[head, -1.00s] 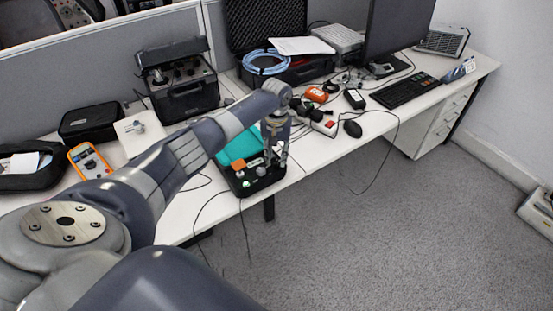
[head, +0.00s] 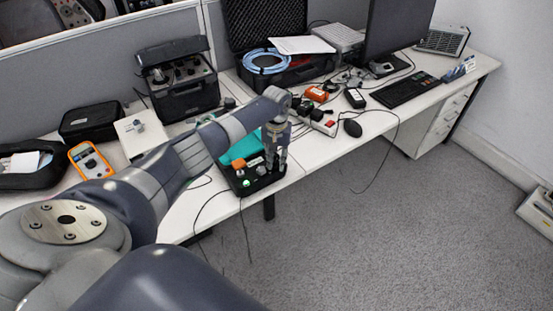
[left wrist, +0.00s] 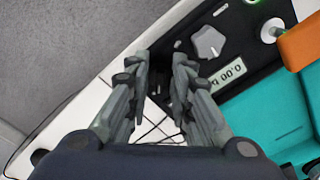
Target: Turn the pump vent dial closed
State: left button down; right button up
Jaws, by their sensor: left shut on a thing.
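The pump (head: 235,181) is a black case with a teal inside, near the desk's front edge in the head view. In the left wrist view its black panel (left wrist: 262,62) shows a small display (left wrist: 225,76), a pale grey knob (left wrist: 208,42) and an orange part (left wrist: 302,42). My left gripper (head: 275,168) points down at the panel's right end. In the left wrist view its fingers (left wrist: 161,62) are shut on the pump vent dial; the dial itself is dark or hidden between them. The pale knob lies beside the fingers, apart from them. My right gripper is not in view.
An orange multimeter (head: 91,161) and a black instrument case (head: 185,95) stand to the left. The desk's front edge is near, with open floor beyond.

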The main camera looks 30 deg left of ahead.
pick_arm(q)
jog(key=n+p, duration=0.2)
jog(key=p, duration=0.1)
jog(key=shift+d+r+n, duration=0.1)
jog(key=shift+r+n, duration=0.1)
jog(key=shift+n, duration=0.2)
jog(key=n+p, duration=0.2)
jog(key=n, duration=0.2)
jog(key=shift+w+n, duration=0.1)
jog(key=shift+n, duration=0.2)
jog(key=n+p, duration=0.1)
jog(key=n, duration=0.3)
jog(key=shift+w+d+f+n+p, duration=0.1)
jog(key=shift+w+n+p, duration=0.05)
jog(key=shift+n+p, duration=0.2)
jog(key=n, duration=0.5)
jog(key=shift+w+n, duration=0.1)
jog(key=shift+n, duration=0.15)
jog(key=shift+p, duration=0.3)
jog(key=c, duration=1.7)
grip_release()
